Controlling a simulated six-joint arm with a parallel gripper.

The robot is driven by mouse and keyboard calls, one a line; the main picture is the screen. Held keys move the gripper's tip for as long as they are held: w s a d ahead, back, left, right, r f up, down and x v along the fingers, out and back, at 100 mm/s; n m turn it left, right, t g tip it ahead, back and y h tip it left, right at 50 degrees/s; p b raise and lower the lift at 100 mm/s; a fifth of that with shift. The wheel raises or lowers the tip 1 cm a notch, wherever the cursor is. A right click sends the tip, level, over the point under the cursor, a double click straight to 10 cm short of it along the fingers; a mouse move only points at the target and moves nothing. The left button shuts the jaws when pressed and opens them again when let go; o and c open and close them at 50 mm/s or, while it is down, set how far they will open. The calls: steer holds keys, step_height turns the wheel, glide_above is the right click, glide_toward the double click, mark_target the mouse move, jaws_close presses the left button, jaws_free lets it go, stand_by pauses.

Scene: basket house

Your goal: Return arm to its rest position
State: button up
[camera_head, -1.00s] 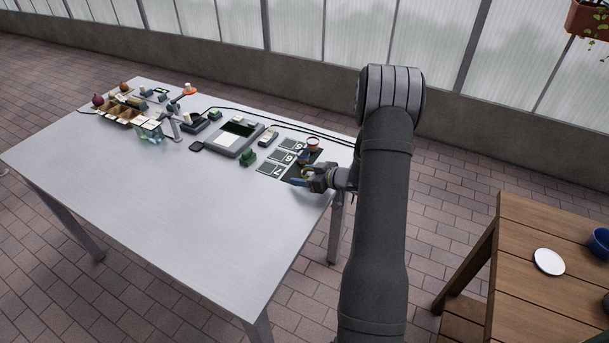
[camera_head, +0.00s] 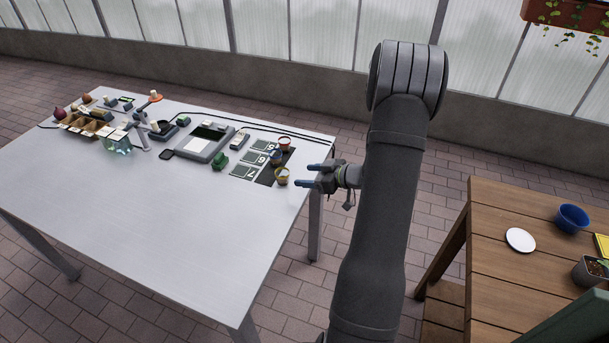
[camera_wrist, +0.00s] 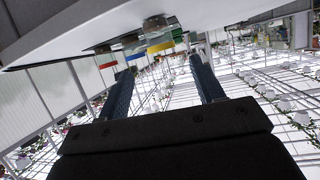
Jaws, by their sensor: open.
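My gripper (camera_head: 312,176) is open and empty at the right end of the grey table (camera_head: 150,215) in the head view. Its two blue-tipped fingers point left, toward the small cups, and are apart from them. In the wrist view both fingers (camera_wrist: 162,88) stand apart with nothing between them. Several small cups stand on a dark mat at the table's right end; the nearest cup (camera_head: 281,177) is close to my fingertips.
Numbered cards (camera_head: 256,158), a grey device (camera_head: 205,143), a green block (camera_head: 220,160) and a sectioned wooden box (camera_head: 85,125) stand along the table's back. A wooden table (camera_head: 470,235) at right holds a white disc (camera_head: 520,240) and a blue bowl (camera_head: 572,218).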

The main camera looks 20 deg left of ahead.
mark_target(278, 173)
steer(key=x, duration=1.1)
steer(key=shift+a+f, duration=0.2)
steer(key=shift+a, duration=0.15)
steer(key=shift+w+a+r, duration=0.1)
steer(key=shift+a, duration=0.05)
steer(key=shift+r, duration=1.5)
steer(key=shift+f, duration=0.1)
